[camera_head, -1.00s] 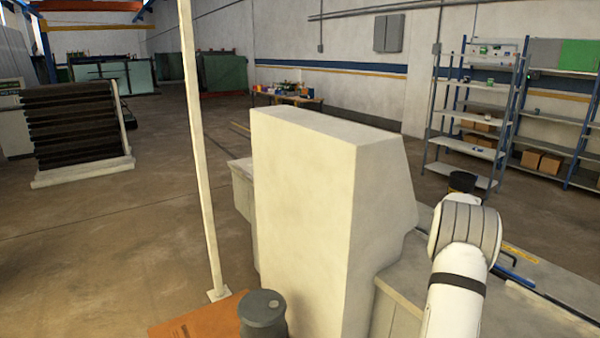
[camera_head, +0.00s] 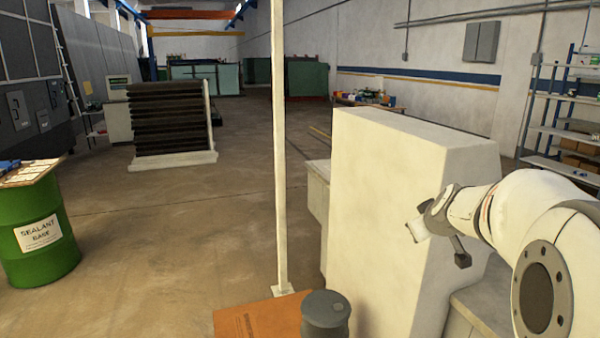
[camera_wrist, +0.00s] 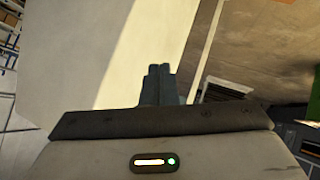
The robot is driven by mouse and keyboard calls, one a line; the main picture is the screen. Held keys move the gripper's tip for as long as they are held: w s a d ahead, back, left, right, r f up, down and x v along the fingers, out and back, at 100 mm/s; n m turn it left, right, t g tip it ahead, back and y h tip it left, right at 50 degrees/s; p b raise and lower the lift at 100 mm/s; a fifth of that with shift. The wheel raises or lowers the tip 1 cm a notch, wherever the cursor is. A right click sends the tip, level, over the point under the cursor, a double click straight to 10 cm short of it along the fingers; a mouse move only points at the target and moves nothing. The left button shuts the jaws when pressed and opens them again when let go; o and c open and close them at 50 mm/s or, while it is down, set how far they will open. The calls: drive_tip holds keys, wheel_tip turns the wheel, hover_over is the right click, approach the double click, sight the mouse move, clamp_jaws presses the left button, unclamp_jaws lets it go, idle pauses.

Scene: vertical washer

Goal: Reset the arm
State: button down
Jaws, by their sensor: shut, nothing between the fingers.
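My arm (camera_head: 530,205) reaches in from the right in the head view, bent, with its wrist end in front of the tall cream machine housing (camera_head: 385,190). My gripper (camera_wrist: 159,70) shows in the wrist view with its two dark fingers together and nothing between them. A pale surface lies beyond the fingers, with bare floor to its right.
A thin white post (camera_head: 280,150) stands left of the housing. A grey canister (camera_head: 326,318) is beside an orange-brown panel (camera_head: 255,318) at the bottom. A green sealant drum (camera_head: 40,235) stands far left. Open floor lies between the drum and the post.

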drive_tip(key=s+a+f+m+g+y+b, duration=0.1)
drive_tip(key=s+a+f+g, duration=0.15)
drive_tip(key=s+a, duration=0.45)
drive_tip(key=s+a+f+m+g+y+b, duration=0.1)
drive_tip(key=s+a+f, duration=0.3)
drive_tip(key=s, duration=0.5)
drive_tip(key=s+a+f+m+g, duration=0.1)
drive_tip(key=s+a+f, duration=0.1)
drive_tip(key=s, duration=0.5)
drive_tip(key=s+a+f+m+g, duration=0.1)
drive_tip(key=s+f+g, duration=0.1)
drive_tip(key=s, duration=0.5)
drive_tip(key=shift+a+f, duration=0.35)
drive_tip(key=shift+f, duration=0.05)
